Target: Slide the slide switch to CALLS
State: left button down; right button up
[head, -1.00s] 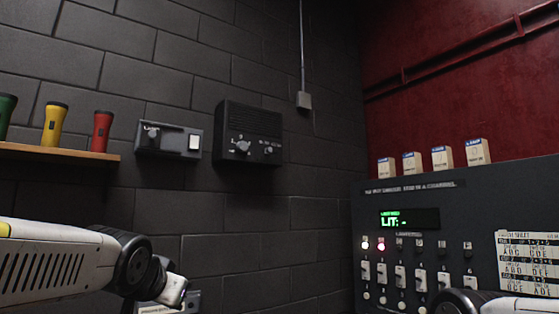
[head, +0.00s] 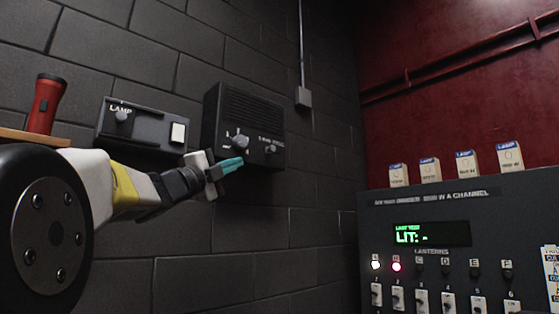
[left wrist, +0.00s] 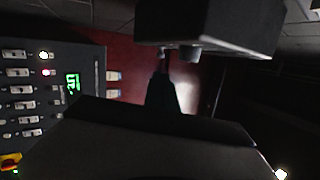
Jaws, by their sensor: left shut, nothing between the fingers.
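A dark speaker box (head: 243,122) with a slotted grille is fixed to the brick wall in the head view. It carries a larger knob (head: 240,141) at left and a smaller control (head: 271,149) at right under tiny lettering. I cannot read the word CALLS or tell the slide switch's position. My left gripper (head: 231,165) has teal fingertips, shut and empty, just below the larger knob; contact is unclear. In the left wrist view the box (left wrist: 210,25) is above the dark fingers (left wrist: 163,92). My right gripper is not in view.
Left of the box is a lamp plate (head: 146,128) with a knob and a white button. A red torch (head: 45,103) stands on a wooden shelf.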

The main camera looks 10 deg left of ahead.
pick_arm(q)
jog(key=shift+w, duration=0.1)
jog(key=x, duration=1.3)
jog(key=shift+w+d+r, duration=0.2)
jog(key=shift+w+r, duration=0.05)
jog(key=shift+r, duration=0.05)
jog(key=w+d, duration=0.2)
jog(key=w, duration=0.1)
jog(key=shift+w+d, duration=0.25)
jog(key=shift+d, duration=0.15)
jog(key=shift+s, duration=0.1)
send_near(276, 154)
jog(key=s+d, duration=0.1)
jog(key=s, duration=0.1)
jog(key=shift+s+d+f, duration=0.35)
